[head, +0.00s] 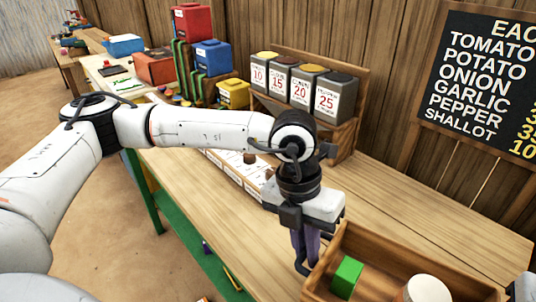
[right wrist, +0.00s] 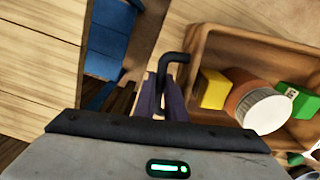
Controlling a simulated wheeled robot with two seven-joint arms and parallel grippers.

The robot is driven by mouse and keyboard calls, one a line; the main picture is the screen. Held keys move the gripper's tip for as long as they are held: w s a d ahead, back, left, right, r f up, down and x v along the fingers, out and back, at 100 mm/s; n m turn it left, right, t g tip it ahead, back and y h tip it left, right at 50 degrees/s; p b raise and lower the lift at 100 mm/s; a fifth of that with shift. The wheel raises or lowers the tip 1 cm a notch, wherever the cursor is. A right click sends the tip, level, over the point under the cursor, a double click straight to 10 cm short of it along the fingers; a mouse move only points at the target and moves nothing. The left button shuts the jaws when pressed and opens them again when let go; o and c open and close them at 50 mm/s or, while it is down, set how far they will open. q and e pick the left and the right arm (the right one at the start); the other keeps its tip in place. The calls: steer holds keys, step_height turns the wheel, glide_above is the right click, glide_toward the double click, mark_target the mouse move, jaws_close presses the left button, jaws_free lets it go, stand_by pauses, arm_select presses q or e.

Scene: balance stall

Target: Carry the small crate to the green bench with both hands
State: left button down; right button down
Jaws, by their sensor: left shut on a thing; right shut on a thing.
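The small wooden crate (head: 395,252) is at the lower right of the head view, partly cut off. It holds a green block (head: 347,277) and a white-lidded jar (head: 427,289). The right wrist view also shows a yellow block (right wrist: 213,90) in the crate (right wrist: 262,46). My left gripper (head: 306,258) is shut on the crate's left-end handle. My right gripper (right wrist: 166,104) is shut on a dark bent handle (right wrist: 173,66) beside the crate. A wooden-topped bench with green legs (head: 148,190) spans the head view. I cannot tell whether the crate touches its top.
Grey numbered bins (head: 300,88) stand at the bench's back. Red and blue boxes (head: 212,57) and a yellow box (head: 233,93) are left of them. A price board (head: 480,75) stands at the right. Bare top lies behind the crate. Blue objects (right wrist: 108,38) show in the right wrist view.

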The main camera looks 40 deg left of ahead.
arm_select(q)
steer(key=shift+s+r, duration=0.2)
steer(key=shift+s, duration=0.15)
arm_select(e)
steer(key=shift+s+r, duration=0.2)
steer(key=shift+s, duration=0.1)
arm_select(q)
steer(key=shift+f, duration=0.15)
arm_select(e)
steer(key=shift+f, duration=0.1)
